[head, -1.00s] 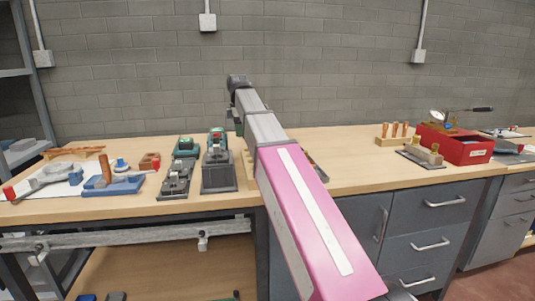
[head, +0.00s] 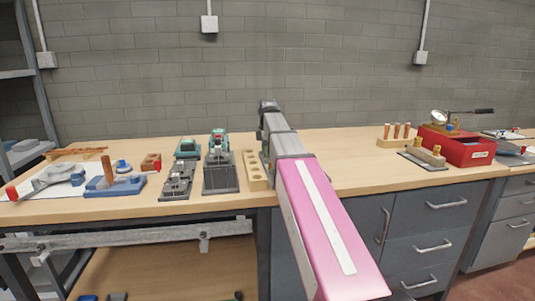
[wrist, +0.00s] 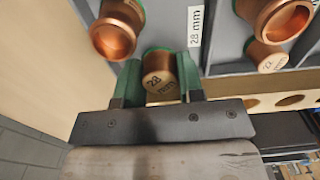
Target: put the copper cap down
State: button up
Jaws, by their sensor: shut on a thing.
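In the wrist view my gripper (wrist: 160,72) has its green fingers closed on the sides of a copper cap (wrist: 163,84) with "28 mm" lettering. The held cap is just at the near side of a grey divided tray (wrist: 223,35) with a "28 mm" label. I cannot tell whether the cap touches the tray. More copper caps lie in the tray, one at the left (wrist: 117,32) and others at the right (wrist: 272,56). In the head view my arm hides the gripper, the held cap and the tray.
A wooden block with holes (head: 256,171) stands left of my arm and borders the tray in the wrist view (wrist: 285,103). Green and grey devices (head: 219,170) stand further left. The red box (head: 468,147) is at the right.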

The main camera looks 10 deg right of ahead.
jog(key=shift+f, duration=0.5)
jog(key=shift+f, duration=0.1)
jog(key=o, duration=1.1)
notch_tip(320, 180, up, 12)
jog(key=shift+r, duration=0.1)
